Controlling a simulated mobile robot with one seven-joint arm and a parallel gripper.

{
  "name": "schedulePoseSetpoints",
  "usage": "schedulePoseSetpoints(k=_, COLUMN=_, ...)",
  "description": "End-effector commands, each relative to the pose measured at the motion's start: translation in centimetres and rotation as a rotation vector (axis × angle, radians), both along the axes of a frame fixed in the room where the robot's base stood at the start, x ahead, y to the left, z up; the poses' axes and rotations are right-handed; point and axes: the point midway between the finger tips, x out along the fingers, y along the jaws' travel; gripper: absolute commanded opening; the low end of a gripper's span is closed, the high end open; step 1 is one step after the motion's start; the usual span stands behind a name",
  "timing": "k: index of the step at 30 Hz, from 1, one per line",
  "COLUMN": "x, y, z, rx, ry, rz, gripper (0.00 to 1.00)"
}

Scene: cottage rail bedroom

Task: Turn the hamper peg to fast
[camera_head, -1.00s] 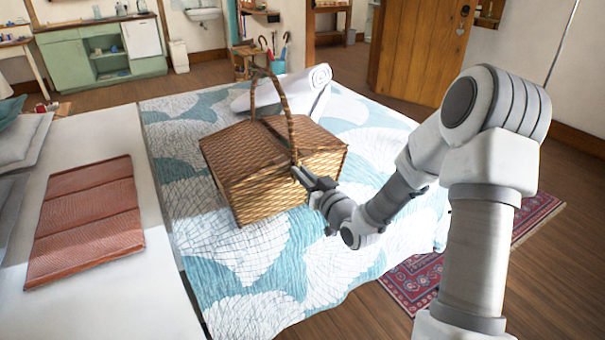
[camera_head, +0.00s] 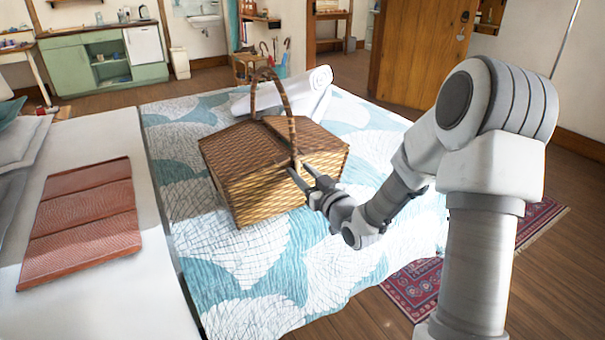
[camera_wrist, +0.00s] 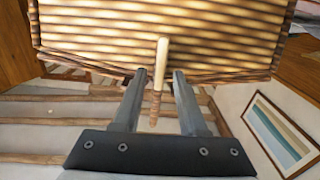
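The woven wicker hamper (camera_head: 262,188) stands on the bed with its lid flaps down and its hoop handle upright. In the wrist view its slatted side (camera_wrist: 230,45) fills the top. The pale wooden peg (camera_wrist: 160,62) shows there as a slim stick, long side running up and down the picture, with a darker lower end. My gripper (camera_head: 298,168) is at the hamper's near side, below the handle. Its two fingers (camera_wrist: 158,74) are open, one on each side of the peg, with a visible gap to each.
A rolled white towel or blanket (camera_head: 310,92) lies behind the hamper. The patterned bedspread (camera_head: 270,285) is clear in front. A folded red-brown cloth (camera_head: 82,222) lies at the left. A framed picture (camera_wrist: 279,134) shows in the wrist view.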

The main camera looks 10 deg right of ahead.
Motion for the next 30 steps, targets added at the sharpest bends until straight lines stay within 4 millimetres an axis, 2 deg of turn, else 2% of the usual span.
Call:
schedulePoseSetpoints(k=8, x=0.0, y=0.0, z=0.0, rx=0.001, ry=0.0, rz=0.0, gripper=0.45)
schedulePoseSetpoints(k=13, x=-1.1, y=-0.4, z=0.1, rx=0.0, ry=0.001, rz=-0.001, gripper=0.45)
schedulePoseSetpoints(k=17, x=-3.3, y=-1.2, z=0.1, rx=0.001, ry=0.003, rz=-0.003, gripper=0.45)
schedulePoseSetpoints(k=27, x=-11.4, y=-3.8, z=0.1, rx=0.002, ry=0.004, rz=-0.005, gripper=0.45)
schedulePoseSetpoints(k=30, x=-11.3, y=-3.8, z=0.6, rx=0.004, ry=0.003, rz=0.002, gripper=0.45)
